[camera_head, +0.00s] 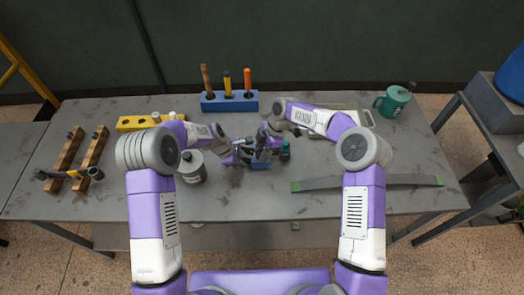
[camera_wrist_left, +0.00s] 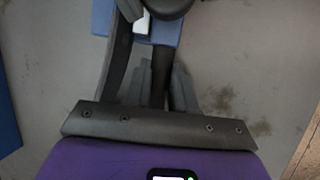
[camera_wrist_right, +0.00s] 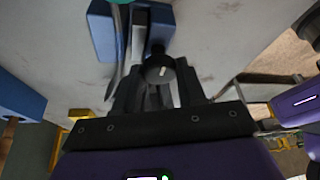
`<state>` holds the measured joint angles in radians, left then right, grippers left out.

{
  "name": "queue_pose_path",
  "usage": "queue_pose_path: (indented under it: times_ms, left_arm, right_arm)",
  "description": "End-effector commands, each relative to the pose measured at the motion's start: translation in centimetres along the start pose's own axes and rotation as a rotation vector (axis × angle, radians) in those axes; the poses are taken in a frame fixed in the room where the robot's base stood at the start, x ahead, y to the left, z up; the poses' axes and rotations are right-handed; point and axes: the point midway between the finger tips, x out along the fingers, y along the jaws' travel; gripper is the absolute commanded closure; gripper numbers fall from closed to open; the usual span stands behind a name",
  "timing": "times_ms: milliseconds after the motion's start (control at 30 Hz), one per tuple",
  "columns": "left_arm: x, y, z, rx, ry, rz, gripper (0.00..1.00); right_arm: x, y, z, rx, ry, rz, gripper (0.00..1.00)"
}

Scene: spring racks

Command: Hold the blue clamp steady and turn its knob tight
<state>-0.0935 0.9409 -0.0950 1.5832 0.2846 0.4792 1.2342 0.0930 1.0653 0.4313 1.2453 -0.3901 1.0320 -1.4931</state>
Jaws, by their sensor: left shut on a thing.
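The blue clamp (camera_head: 261,165) is at the middle of the table, largely hidden by my grippers. In the left wrist view its blue body (camera_wrist_left: 165,32) shows at the top, with a dark bar running from it between my fingers. My left gripper (camera_wrist_left: 157,75) is shut on that bar of the clamp. In the right wrist view the blue body (camera_wrist_right: 104,38) lies beyond a round black knob (camera_wrist_right: 159,68) with a pale mark. My right gripper (camera_wrist_right: 160,85) is at the knob, which hides the fingertips, so I cannot tell whether they grip it.
A blue block (camera_head: 229,104) with upright tools stands behind. A yellow block (camera_head: 140,122) and wooden racks (camera_head: 65,150) are at the left, with a grey canister (camera_head: 192,170) nearer. A green mug (camera_head: 391,102) is at the back right. A long grey strip (camera_head: 340,183) lies front right.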

Motion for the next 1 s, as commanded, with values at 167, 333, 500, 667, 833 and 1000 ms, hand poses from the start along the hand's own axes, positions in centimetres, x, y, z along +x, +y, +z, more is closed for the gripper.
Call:
queue_pose_path:
  times_ms: [167, 333, 500, 667, 833, 1000]
  left_arm:
    - [-0.03, 0.03, 0.00, 0.000, 0.000, 0.001, 1.00]
    - [-0.03, 0.03, 0.00, 0.000, 0.000, 0.001, 1.00]
    - [-0.03, 0.03, -0.01, 0.000, 0.000, 0.001, 1.00]
    - [-0.03, 0.03, -0.01, 0.000, 0.000, 0.001, 1.00]
    - [-0.03, 0.03, -0.01, 0.000, 0.000, 0.001, 1.00]
    - [-0.03, 0.03, -0.01, 0.000, 0.000, 0.001, 1.00]
  right_arm:
    - [-0.05, 0.02, 0.01, 0.001, 0.000, 0.001, 0.91]
    - [-0.09, 0.00, 0.02, 0.018, -0.001, 0.008, 0.91]
    - [-0.12, -0.05, 0.02, 0.076, -0.003, 0.033, 0.91]
    - [-0.13, -0.12, -0.02, 0.176, -0.003, 0.075, 0.91]
    - [-0.13, -0.21, -0.05, 0.318, -0.003, 0.135, 0.91]
    - [-0.13, -0.30, -0.11, 0.468, -0.003, 0.197, 0.91]
